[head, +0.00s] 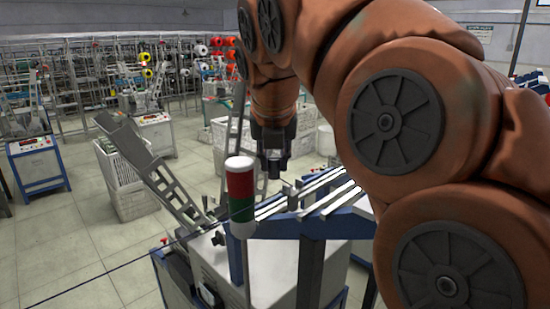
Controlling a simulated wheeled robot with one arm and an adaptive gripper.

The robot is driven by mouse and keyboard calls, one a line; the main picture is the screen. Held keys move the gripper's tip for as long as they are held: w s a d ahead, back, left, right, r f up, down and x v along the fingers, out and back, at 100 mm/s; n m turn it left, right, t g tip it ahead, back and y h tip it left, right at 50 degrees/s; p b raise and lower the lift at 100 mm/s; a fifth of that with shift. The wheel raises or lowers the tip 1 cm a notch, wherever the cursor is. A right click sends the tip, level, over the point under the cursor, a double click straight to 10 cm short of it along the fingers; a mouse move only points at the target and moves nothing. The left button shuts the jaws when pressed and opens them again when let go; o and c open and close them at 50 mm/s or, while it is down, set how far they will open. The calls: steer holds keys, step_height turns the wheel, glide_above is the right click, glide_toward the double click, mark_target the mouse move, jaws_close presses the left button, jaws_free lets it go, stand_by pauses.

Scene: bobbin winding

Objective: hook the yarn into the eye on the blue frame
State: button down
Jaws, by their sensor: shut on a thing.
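My gripper (273,172) points down in the middle of the head view, above and behind the near rails of the blue frame (312,226). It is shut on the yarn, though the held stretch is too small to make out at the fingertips. The yarn (105,263) shows as a thin dark line. It rises from the lower left edge towards the machine and is lost to sight near the red, white and green cylinder (241,196). I cannot make out the eye on the frame.
The upright cylinder stands close to the left of my gripper. Slanted metal arms (165,175) rise at the left. White crates (122,180) and a control cabinet (35,160) stand behind on the tiled floor. Open floor (60,235) lies at the lower left.

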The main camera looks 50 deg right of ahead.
steer(key=shift+r, duration=0.2)
steer(key=shift+w+r+p, duration=0.2)
steer(key=shift+w+r, duration=0.05)
steer(key=shift+r, duration=0.85)
steer(key=shift+w+r+p, duration=0.15)
steer(key=shift+w+r, duration=0.1)
steer(key=shift+r, duration=0.85)
